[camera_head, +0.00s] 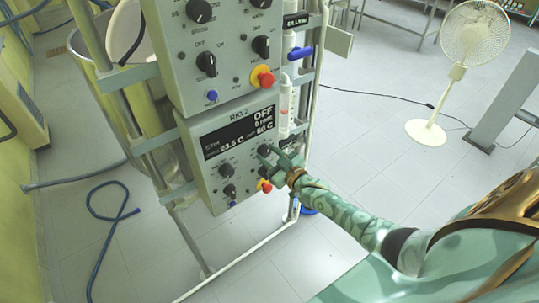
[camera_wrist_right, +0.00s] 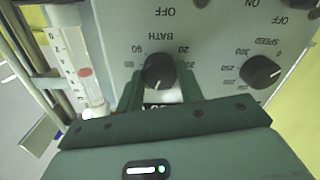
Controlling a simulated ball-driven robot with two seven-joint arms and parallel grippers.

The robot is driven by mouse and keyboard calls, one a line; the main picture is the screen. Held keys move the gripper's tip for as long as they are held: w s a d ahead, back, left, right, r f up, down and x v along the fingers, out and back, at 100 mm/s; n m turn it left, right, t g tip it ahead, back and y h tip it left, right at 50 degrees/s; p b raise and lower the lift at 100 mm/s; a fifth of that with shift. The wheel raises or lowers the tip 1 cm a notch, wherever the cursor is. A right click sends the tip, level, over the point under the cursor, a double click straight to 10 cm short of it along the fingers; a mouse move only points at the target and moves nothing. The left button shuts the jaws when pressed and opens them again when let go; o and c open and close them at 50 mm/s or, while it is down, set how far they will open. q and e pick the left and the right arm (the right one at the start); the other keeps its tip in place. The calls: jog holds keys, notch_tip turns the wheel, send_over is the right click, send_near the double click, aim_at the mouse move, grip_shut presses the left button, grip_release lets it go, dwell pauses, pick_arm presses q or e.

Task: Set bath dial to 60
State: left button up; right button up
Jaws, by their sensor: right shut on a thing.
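The bath dial (camera_wrist_right: 158,72) is a black knob under an upside-down BATH label in the right wrist view. In the head view it is the dark knob (camera_head: 264,150) at the right of the lower control box (camera_head: 215,180). My right gripper (camera_wrist_right: 160,90) has its two fingers on either side of this knob and is shut on it. In the head view my right gripper (camera_head: 274,161) reaches the box from the right. The display (camera_head: 240,133) shows OFF, 0 rpm, 23.5 C and what looks like 60 C. My left gripper is out of view.
The speed dial (camera_wrist_right: 260,72) is beside the bath dial. A red emergency knob (camera_head: 264,186) sits just below my right gripper. An upper control box (camera_head: 222,65) is above. A metal frame (camera_head: 310,95) with glass tubing runs along the right. A fan (camera_head: 470,45) stands farther off.

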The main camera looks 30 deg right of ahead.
jog(key=shift+f, duration=0.1)
jog(key=o, duration=1)
jog(key=s, duration=0.5)
jog(key=s+d+p, duration=0.1)
jog(key=s, duration=0.5)
jog(key=s+d, duration=0.1)
jog(key=s, duration=0.4)
jog(key=shift+s+r+p, duration=0.15)
jog(key=shift+r+p, duration=0.05)
jog(key=shift+p, duration=0.1)
